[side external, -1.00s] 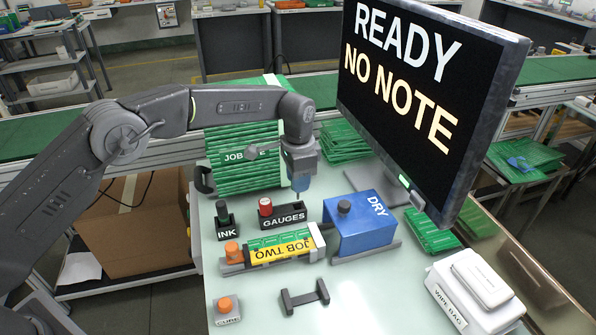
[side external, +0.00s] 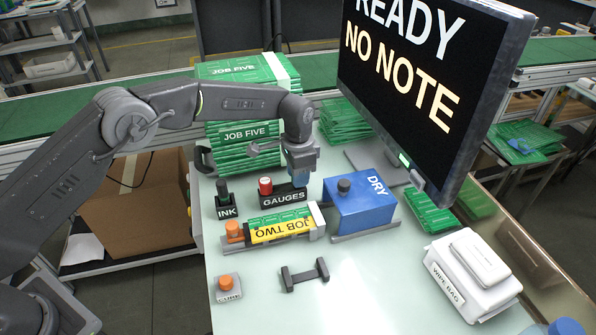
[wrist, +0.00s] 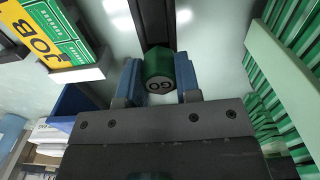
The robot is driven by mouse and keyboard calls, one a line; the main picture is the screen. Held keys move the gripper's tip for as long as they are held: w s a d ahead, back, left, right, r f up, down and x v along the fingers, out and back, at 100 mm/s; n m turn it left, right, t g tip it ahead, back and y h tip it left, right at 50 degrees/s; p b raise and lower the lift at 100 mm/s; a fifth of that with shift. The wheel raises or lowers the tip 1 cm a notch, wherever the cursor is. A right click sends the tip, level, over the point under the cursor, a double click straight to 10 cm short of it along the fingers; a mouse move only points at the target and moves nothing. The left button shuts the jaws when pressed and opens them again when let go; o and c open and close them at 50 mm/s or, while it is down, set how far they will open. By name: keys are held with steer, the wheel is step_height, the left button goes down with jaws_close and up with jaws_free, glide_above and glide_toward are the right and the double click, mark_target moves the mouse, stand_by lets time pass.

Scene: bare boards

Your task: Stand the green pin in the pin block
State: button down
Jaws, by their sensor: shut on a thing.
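The green pin (wrist: 159,72) shows its head, marked GO, in the wrist view. The two blue fingers of my gripper (wrist: 160,84) are shut on it from either side. In the side view my gripper (side external: 302,174) is low over the right end of the black pin block (side external: 286,199), labelled GAUGES. The block also shows as a dark bar behind the pin in the wrist view (wrist: 153,22). A red-topped pin (side external: 265,186) stands at the block's left end. The green pin's lower part is hidden, so I cannot tell whether it is inside the block.
An ink holder (side external: 226,207) stands left of the block. The JOB TWO tray (side external: 285,231) lies in front and the blue DRY box (side external: 362,208) to the right. Green board stacks (side external: 243,150) rise behind. A large monitor (side external: 430,80) overhangs the right side.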

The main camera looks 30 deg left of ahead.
steer(key=c, duration=0.7)
jaws_free()
steer(key=shift+c, duration=0.2)
step_height(320, 180, up, 14)
steer(key=s+a+r, duration=0.2)
steer(key=a+r, duration=0.9)
steer(key=shift+a, duration=0.25)
